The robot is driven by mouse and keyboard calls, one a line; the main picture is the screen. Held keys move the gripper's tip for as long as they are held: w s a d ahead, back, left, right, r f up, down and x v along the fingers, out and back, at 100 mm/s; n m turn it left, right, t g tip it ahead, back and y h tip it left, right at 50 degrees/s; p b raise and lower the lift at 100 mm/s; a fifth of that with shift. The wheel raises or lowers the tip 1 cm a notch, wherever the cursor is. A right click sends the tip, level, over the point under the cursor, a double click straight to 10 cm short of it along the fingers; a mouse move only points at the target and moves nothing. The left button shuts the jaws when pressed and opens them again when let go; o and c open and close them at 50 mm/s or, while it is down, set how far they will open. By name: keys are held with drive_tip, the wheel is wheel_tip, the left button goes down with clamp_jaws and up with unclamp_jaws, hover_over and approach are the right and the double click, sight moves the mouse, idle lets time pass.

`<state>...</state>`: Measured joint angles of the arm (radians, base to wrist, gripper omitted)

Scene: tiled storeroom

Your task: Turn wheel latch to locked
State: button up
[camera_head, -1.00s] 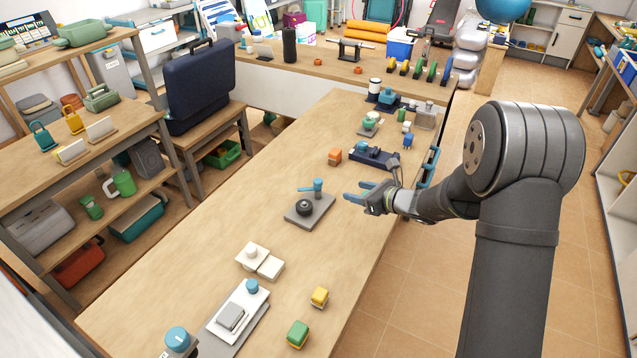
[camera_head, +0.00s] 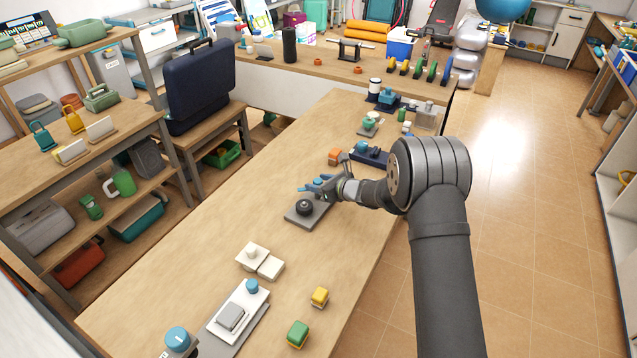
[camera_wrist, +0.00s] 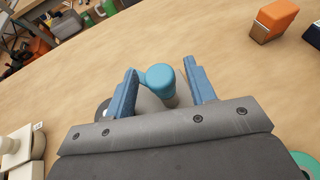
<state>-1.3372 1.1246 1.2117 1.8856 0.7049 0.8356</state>
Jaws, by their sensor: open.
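What looks like the wheel latch is a grey base plate (camera_head: 297,217) on the long wooden table. It bears a dark round knob (camera_head: 304,207) and a blue-topped post with a short side arm. My gripper (camera_head: 311,187) is at the post and partly hides it in the head view. In the wrist view the blue post top (camera_wrist: 160,78) stands between the two blue fingers of my open gripper (camera_wrist: 160,68). Its side arm reaches toward the left finger; I cannot tell whether they touch. The dark knob is mostly hidden behind the left finger.
An orange block (camera_head: 335,156) and a dark blue device (camera_head: 372,156) lie beyond the latch. A white two-part block (camera_head: 252,256), a yellow block (camera_head: 319,297) and a green block (camera_head: 298,334) are nearer. The table left of the latch is clear.

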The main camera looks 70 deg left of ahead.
drive_tip(key=shift+s+a+f, duration=0.1)
drive_tip(key=shift+a, duration=0.1)
drive_tip(key=c, duration=1)
drive_tip(key=shift+o, duration=0.2)
drive_tip(key=shift+n+g, duration=0.3)
drive_tip(key=shift+g, duration=0.1)
drive_tip(key=n+g+h, duration=0.4)
drive_tip(key=n, duration=0.1)
drive_tip(key=shift+a, duration=0.1)
drive_tip(key=shift+n+g+h, duration=1.1)
drive_tip(key=shift+n+h, duration=1.1)
drive_tip(key=shift+h, duration=0.2)
drive_tip(key=shift+n+h, duration=0.3)
drive_tip(key=shift+h, duration=0.1)
